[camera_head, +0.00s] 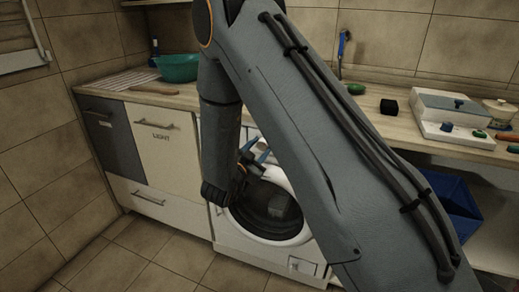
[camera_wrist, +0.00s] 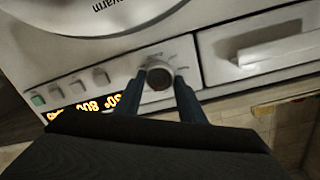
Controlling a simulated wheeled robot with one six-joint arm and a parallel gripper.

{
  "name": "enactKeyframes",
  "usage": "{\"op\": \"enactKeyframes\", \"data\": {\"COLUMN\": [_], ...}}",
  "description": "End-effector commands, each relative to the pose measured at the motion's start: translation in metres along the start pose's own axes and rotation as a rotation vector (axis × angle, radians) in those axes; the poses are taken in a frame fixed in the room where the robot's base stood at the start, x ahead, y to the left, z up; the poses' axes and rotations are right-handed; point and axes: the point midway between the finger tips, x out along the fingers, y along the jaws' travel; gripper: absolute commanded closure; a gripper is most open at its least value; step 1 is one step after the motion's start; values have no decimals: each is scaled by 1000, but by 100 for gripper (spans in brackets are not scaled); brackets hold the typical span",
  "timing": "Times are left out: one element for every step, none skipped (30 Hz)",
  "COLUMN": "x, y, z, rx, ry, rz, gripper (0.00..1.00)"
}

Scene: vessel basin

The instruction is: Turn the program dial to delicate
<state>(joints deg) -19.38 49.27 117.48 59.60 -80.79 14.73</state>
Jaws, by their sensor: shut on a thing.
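The program dial (camera_wrist: 160,77) is a round grey knob with a dark reddish face, on the washing machine's panel in the wrist view. Small marks surround it, too blurred to read, so I cannot tell its setting. My gripper (camera_wrist: 161,88) is shut on the dial, one dark blue finger on each side. In the head view my gripper (camera_head: 257,157) is at the upper front of the white washing machine (camera_head: 225,228), and my arm hides the dial there. An orange lit display (camera_wrist: 92,107) shows upside down beside the dial, partly covered by my gripper.
Several buttons (camera_wrist: 100,76) line the panel, one greenish. A drawer front (camera_wrist: 262,45) lies on the dial's other side. The round door (camera_head: 268,212) is below my gripper. The counter holds a green bowl (camera_head: 178,67) and a white box (camera_head: 452,108).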

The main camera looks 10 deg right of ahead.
Motion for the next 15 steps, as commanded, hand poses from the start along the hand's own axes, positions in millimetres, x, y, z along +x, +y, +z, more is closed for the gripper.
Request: {"op": "enactKeyframes", "data": {"x": [0, 0, 0, 0, 0, 0, 0, 0, 0, 0, 0, 0, 0, 0, 1], "y": [0, 0, 1, 1, 1, 1, 1, 1, 1, 2, 2, 2, 2, 2, 2], "z": [0, 0, 0, 0, 0, 0, 0, 0, 0, 0, 0, 0, 0, 0, 0], "rx": [45, 73, 111, 139, 168, 206, 235, 263, 302, 330, 358, 396, 424, 452, 491], "ry": [-2, -4, -7, -9, -11, -13, -14, -16, -18, -20, -22, -25, -27, -29, -31], "rz": [-1, -1, -2, -2, -2, -3, -3, -4, -4, -5, -5, -5, -6, -6, -7], "gripper": [86, 86, 86, 86, 86, 86, 86, 86, 86, 86, 86, 86, 86, 86, 86]}}
